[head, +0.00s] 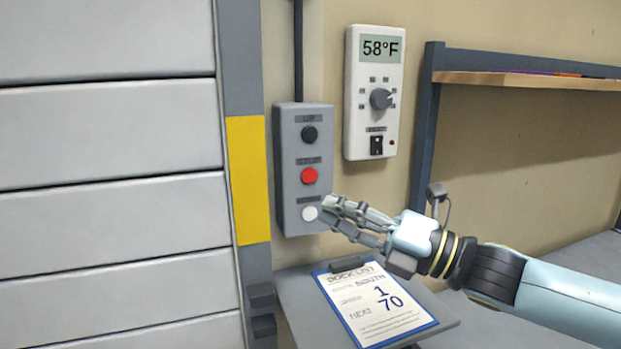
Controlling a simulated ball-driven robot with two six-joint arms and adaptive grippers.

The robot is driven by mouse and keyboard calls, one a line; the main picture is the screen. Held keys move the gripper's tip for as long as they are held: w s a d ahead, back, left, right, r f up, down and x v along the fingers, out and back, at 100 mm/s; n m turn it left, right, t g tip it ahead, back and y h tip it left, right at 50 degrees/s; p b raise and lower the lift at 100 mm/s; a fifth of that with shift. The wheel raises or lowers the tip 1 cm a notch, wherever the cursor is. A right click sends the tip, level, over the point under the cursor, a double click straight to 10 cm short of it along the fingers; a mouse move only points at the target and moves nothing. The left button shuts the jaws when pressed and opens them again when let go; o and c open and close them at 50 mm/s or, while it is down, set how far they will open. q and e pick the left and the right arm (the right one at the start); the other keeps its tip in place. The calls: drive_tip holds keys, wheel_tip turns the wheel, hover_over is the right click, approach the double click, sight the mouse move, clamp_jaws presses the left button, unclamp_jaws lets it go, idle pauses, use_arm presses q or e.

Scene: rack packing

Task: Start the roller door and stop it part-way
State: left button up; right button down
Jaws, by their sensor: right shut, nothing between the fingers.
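The roller door (110,130) fills the left side with pale horizontal slats; the visible part is closed, and its bottom edge is out of view. A grey control box (291,150) on the wall right of the door has a black button (309,134) on top, a red button (309,176) in the middle and a white button (310,213) at the bottom. The labels are too blurred to read surely. My right gripper (325,210) is shut and empty, its fingertips at the white button's right edge; I cannot tell whether they touch it. My left gripper is not in view.
A white thermostat (373,93) reading 58°F hangs right of the box. A clipboard (375,302) lies on a grey shelf (298,290) below. A yellow-marked door post (248,180) stands left of the box. A wooden-topped rack (520,80) is at right.

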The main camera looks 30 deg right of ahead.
sight(310, 176)
drive_tip(key=w+d+b, duration=0.2)
drive_tip(key=w+b, duration=0.2)
drive_tip(key=w, duration=0.4)
drive_tip(key=shift+w+b, duration=0.15)
drive_tip(key=shift+b, duration=0.25)
idle(1.0)
drive_tip(key=shift+w+d, duration=0.1)
drive_tip(key=shift+w, duration=0.65)
idle(0.5)
drive_tip(key=shift+s, duration=0.15)
idle(0.3)
drive_tip(key=shift+s, duration=0.65)
